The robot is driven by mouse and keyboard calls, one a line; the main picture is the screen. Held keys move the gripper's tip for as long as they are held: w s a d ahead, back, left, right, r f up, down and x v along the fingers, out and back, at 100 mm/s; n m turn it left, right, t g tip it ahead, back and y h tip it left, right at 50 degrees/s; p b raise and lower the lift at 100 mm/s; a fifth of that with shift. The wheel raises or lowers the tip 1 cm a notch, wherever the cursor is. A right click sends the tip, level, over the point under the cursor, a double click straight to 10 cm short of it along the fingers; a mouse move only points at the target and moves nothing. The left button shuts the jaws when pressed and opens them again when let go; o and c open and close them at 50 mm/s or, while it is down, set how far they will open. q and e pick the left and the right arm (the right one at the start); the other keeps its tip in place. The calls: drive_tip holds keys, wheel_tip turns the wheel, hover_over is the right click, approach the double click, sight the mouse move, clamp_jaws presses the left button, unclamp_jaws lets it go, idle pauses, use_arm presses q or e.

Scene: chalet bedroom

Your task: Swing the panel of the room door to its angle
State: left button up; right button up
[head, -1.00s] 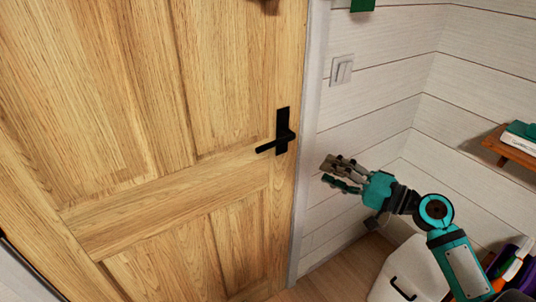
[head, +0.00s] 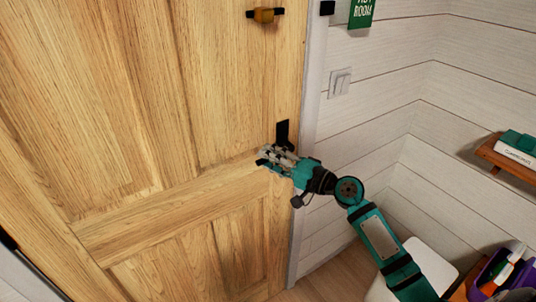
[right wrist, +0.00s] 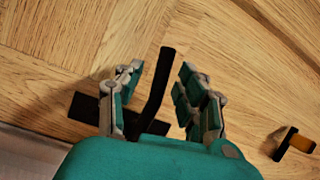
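The wooden door panel (head: 190,110) fills the left and middle of the head view and looks closed against its white frame (head: 309,120). Its black handle (head: 283,130) has a back plate and a lever; in the head view my right gripper hides the lever. My right gripper (head: 268,158) is at the handle with its fingers open. In the right wrist view the lever (right wrist: 158,85) lies between the spread fingers of the gripper (right wrist: 161,70), with visible gaps at the fingertips. My left gripper is not in view.
A black-and-orange latch (head: 265,14) sits higher on the door. A light switch (head: 340,82) and a green sign (head: 361,12) are on the white wall. A wooden shelf (head: 505,158), a white bin (head: 432,264) and a purple container (head: 490,272) stand to the right.

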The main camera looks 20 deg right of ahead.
drive_tip(key=shift+w+a, duration=0.2)
drive_tip(key=shift+w, duration=0.15)
drive_tip(key=shift+c, duration=0.3)
clamp_jaws()
